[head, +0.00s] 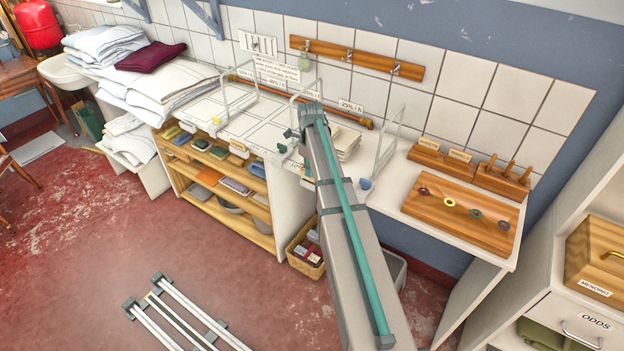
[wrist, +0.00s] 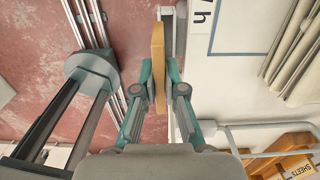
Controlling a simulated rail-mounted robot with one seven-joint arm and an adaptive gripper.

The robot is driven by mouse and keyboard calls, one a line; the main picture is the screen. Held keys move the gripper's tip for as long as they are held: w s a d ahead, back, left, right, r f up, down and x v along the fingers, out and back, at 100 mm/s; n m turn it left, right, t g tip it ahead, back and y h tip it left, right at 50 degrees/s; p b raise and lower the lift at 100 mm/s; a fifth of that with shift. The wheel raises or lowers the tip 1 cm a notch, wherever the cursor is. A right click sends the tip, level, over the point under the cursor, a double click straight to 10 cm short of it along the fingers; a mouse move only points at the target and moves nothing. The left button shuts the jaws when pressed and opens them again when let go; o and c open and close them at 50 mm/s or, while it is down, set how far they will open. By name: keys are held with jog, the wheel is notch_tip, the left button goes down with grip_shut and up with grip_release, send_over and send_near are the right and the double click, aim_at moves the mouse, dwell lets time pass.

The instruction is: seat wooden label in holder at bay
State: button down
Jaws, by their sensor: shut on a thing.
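In the wrist view my gripper (wrist: 159,76) has its teal fingers shut on the wooden label (wrist: 158,48), a thin tan piece seen edge-on. The label lies along the front edge of the white counter (wrist: 228,85). A pale bracket-like piece (wrist: 167,13) is close to the label's far end; I cannot tell whether they touch or whether it is the holder. In the head view, small white holders (head: 238,150) sit along the counter's front edge, below bays divided by wire frames.
Wire dividers (head: 388,142) stand up from the counter. A wooden board with coloured rings (head: 462,213) and wooden blocks (head: 443,158) lie to the right. Folded linen (head: 160,82) is at the left. A basket (head: 307,250) stands below.

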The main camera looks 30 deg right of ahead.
jog(key=f, duration=0.1)
jog(key=f+b, duration=0.2)
jog(key=f, duration=0.1)
jog(key=shift+w+d+f, duration=0.1)
jog(key=shift+w+d, duration=0.1)
jog(key=shift+d, duration=0.2)
jog(key=shift+f, duration=0.1)
jog(key=shift+f, duration=0.15)
jog(key=c, duration=1.3)
grip_release()
jog(key=shift+f, duration=0.1)
jog(key=shift+o, duration=0.2)
notch_tip(320, 180, up, 13)
jog(key=b, duration=0.4)
jog(key=shift+f, duration=0.2)
